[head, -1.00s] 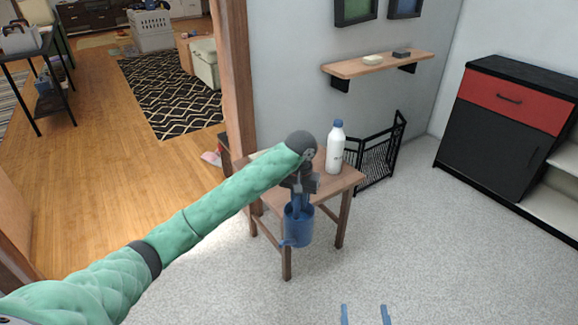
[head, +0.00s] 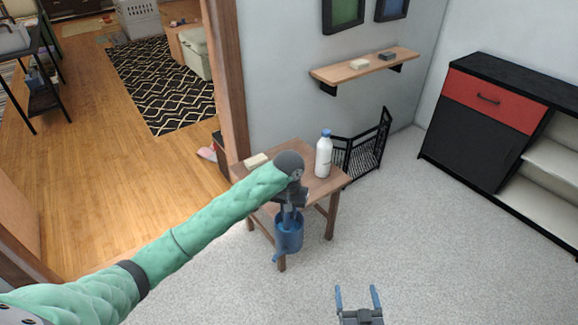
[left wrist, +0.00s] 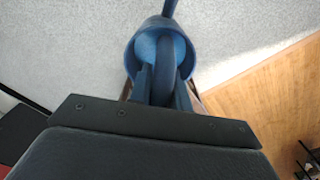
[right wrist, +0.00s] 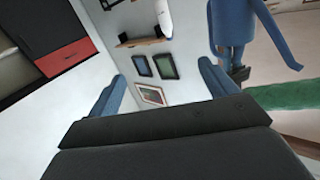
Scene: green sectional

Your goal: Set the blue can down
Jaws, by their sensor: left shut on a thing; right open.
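The blue can (head: 289,238), a watering can with a spout, hangs from my left gripper (head: 291,214). In the head view it overlaps the near legs of a small wooden table (head: 318,186), and it looks slightly tilted. In the left wrist view, my left gripper (left wrist: 163,85) is shut on its handle, and the can's open top (left wrist: 136,48) faces the camera. The can's base is hidden there. My right gripper (head: 357,292) is open and empty, low in the head view. The can also shows in the right wrist view (right wrist: 232,25).
A white bottle (head: 323,158) with a blue cap stands on the table's right part. A pale block (head: 257,160) lies at its back left. A wall shelf (head: 365,66), a black wire rack (head: 366,150) and a red-and-black cabinet (head: 485,110) are beyond. Pale carpet in front is clear.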

